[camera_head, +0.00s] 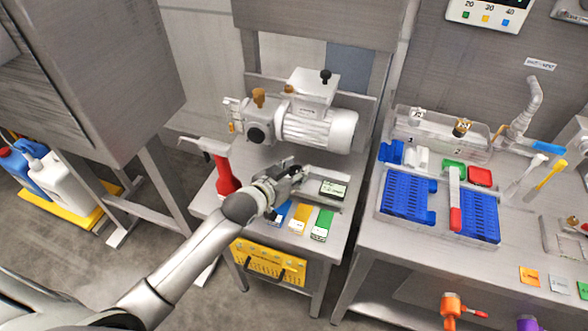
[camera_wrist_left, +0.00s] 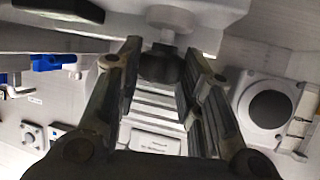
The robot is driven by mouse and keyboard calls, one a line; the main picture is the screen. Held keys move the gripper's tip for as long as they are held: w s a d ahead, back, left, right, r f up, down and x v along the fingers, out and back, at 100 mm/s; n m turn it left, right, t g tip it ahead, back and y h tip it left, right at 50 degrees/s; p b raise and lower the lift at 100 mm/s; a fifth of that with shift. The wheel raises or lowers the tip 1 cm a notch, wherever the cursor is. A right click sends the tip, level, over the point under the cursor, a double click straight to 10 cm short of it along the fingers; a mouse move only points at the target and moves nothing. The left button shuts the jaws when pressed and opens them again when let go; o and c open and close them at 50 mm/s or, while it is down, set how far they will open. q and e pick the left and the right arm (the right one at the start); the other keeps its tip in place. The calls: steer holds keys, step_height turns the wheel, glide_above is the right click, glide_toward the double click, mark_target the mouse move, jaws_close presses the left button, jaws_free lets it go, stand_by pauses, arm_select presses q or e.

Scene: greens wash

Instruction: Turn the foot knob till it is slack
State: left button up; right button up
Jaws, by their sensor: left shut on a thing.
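The pump with its ribbed grey motor (camera_head: 318,128) stands on the steel bench (camera_head: 340,215). My left gripper (camera_head: 292,170) reaches in front of the pump, low by its foot. In the left wrist view a dark round knob (camera_wrist_left: 160,64) on a pale stem sits between the fingers, and I take it as the foot knob. My left gripper (camera_wrist_left: 160,80) is shut on this knob. The knob is hidden behind the gripper in the head view, and its tightness cannot be seen. My right gripper is not in view.
A red bottle (camera_head: 224,176) stands left of the gripper. A small display box (camera_head: 332,188) and yellow (camera_head: 300,218) and green (camera_head: 323,222) cards lie to the right and front. A second bench holds blue racks (camera_head: 408,197) and a clear bin (camera_head: 440,140).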

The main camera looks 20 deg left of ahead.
arm_select(q)
steer(key=shift+w+a+r+m+g+h+b, duration=0.1)
steer(key=shift+m+g+h+b, duration=0.35)
steer(key=shift+m+h, duration=0.9)
steer(key=shift+g, duration=0.25)
steer(key=o, duration=1)
steer(key=shift+o, duration=0.2)
steer(key=v, duration=1.2)
